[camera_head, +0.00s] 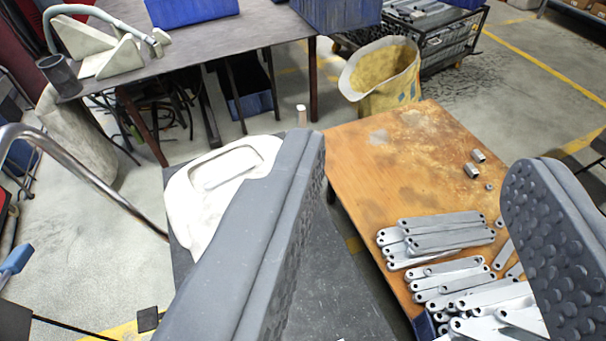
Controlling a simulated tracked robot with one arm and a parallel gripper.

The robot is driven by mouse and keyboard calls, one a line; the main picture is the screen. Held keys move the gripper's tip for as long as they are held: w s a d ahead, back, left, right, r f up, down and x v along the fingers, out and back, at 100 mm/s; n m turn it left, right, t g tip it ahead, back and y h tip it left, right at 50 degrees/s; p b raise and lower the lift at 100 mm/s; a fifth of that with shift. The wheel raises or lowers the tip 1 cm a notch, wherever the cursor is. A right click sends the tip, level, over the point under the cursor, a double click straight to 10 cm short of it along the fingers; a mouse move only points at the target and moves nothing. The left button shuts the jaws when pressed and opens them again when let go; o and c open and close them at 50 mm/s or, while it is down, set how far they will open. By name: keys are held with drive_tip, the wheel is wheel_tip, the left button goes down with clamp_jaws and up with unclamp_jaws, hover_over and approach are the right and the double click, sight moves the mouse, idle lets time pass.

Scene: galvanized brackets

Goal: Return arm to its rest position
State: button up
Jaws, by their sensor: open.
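My gripper (420,180) is open, with its two grey padded fingers wide apart and nothing between the tips. The left finger crosses the middle of the view, and the right finger stands at the right edge. Galvanized brackets (437,236) lie in stacks on the orange-brown wooden table (400,140), below and between the fingers. More brackets (490,310) lie in a loose heap at the table's near edge, partly cut off by the frame and the right finger. Several small metal pieces (473,170) lie apart on the table's right side.
A dark table (230,45) with blue bins (190,10) stands at the back left. A yellow sack (382,80) and a black wire cart (440,50) stand behind the wooden table. A white plastic part (215,185) lies beside the left finger. A curved metal rail (85,175) is at left.

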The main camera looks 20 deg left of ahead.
wheel_tip(320, 180, up, 7)
drive_tip(key=p, duration=0.7)
drive_tip(key=shift+r, duration=0.15)
drive_tip(key=shift+c, duration=1.4)
